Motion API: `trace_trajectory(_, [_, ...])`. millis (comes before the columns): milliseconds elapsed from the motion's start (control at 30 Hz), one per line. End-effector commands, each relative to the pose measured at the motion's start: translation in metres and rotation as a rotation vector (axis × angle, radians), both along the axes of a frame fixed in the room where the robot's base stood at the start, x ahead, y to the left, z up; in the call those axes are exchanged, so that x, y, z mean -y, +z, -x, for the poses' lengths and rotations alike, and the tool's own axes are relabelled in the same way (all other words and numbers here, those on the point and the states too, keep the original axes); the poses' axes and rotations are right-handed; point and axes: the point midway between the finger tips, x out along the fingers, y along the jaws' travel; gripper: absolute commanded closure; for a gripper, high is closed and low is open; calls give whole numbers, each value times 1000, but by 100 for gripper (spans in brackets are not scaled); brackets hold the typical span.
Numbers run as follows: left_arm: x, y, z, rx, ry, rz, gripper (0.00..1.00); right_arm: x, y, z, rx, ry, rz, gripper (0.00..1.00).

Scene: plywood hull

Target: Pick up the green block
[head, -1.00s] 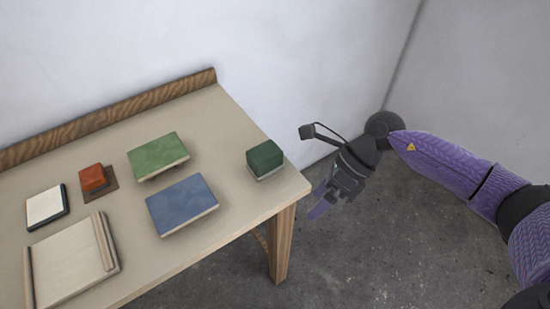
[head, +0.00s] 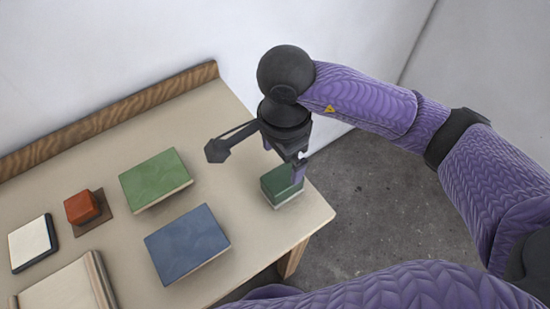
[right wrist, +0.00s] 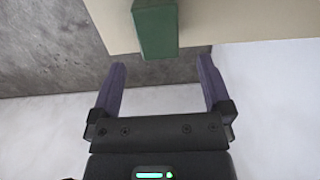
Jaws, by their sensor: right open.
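The dark green block (head: 277,184) sits on a small pale base near the right end of the table. My right gripper (head: 284,166) points down just above and behind the block in the head view, partly covering it. In the right wrist view the green block (right wrist: 156,28) is at the top, beyond the tips of the open fingers of my right gripper (right wrist: 160,75). Nothing is between the fingers. My left gripper is in neither view.
On the table (head: 115,115) lie a flat green pad or book (head: 155,180), a blue one (head: 187,243), a red block (head: 81,206) on a brown square, a white tile (head: 32,243) and a pale tray (head: 60,290). A wooden ledge (head: 110,117) runs along the wall.

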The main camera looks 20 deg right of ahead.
Motion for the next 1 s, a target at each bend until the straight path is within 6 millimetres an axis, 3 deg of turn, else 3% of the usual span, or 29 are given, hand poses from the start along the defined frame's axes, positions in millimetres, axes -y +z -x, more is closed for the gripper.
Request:
trace_trajectory(100, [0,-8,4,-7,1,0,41,0,-28,1,-6,-2,1,0])
trace_trajectory(433, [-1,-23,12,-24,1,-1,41,1,-87,-2,-7,-3,1,0])
trace_trajectory(733, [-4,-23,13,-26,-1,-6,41,1,-94,-3,-2,-1,1,0])
trace_trajectory(1000, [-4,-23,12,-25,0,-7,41,1,-94,-3,-2,-1,1,57])
